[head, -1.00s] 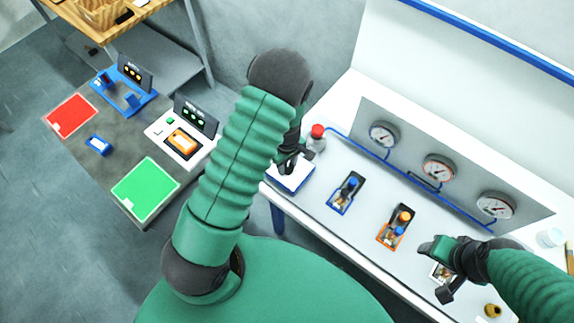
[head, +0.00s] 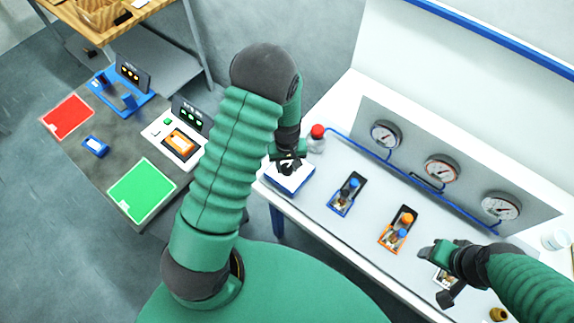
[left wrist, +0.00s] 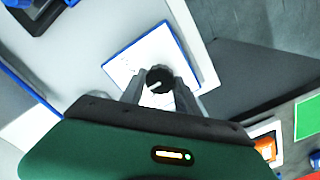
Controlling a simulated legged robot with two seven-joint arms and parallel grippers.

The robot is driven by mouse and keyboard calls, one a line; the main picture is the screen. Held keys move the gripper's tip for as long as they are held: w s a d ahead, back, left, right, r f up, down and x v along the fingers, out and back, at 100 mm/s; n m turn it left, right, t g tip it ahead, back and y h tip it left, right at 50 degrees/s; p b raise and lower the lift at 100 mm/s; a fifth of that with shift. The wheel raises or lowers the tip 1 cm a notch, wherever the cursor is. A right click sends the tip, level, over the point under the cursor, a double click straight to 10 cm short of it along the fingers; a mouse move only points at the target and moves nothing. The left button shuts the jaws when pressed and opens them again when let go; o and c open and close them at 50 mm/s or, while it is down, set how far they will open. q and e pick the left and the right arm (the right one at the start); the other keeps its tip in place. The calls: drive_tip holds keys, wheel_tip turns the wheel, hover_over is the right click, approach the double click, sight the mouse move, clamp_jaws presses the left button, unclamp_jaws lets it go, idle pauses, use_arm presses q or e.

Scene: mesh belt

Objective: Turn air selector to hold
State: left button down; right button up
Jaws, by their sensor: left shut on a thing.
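The air selector looks to be a round black knob (left wrist: 159,79) with a pale pointer line, on a white panel with blue edges (left wrist: 128,62). In the left wrist view my left gripper (left wrist: 160,88) is shut on the knob, one finger on each side. The head view shows my left gripper (head: 288,167) over the same blue-edged panel (head: 296,183) at the bench's left end, hiding most of the knob. The panel's markings are too small to read. My right gripper (head: 445,273) hovers over the bench's right part; its finger opening is unclear.
A red-topped button (head: 318,131) stands right behind the panel. Blue (head: 346,195) and orange (head: 397,231) valve units lie further right, before three gauges (head: 441,168). A grey table with a green pad (head: 142,191) and red pad (head: 68,117) stands left.

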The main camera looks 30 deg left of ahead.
sight(288, 167)
use_arm(q)
drive_tip(key=c, duration=0.9)
unclamp_jaws()
wheel_tip(288, 167, up, 17)
drive_tip(key=b, duration=0.2)
drive_tip(key=shift+b, duration=0.4)
drive_tip(key=shift+w+f, duration=0.1)
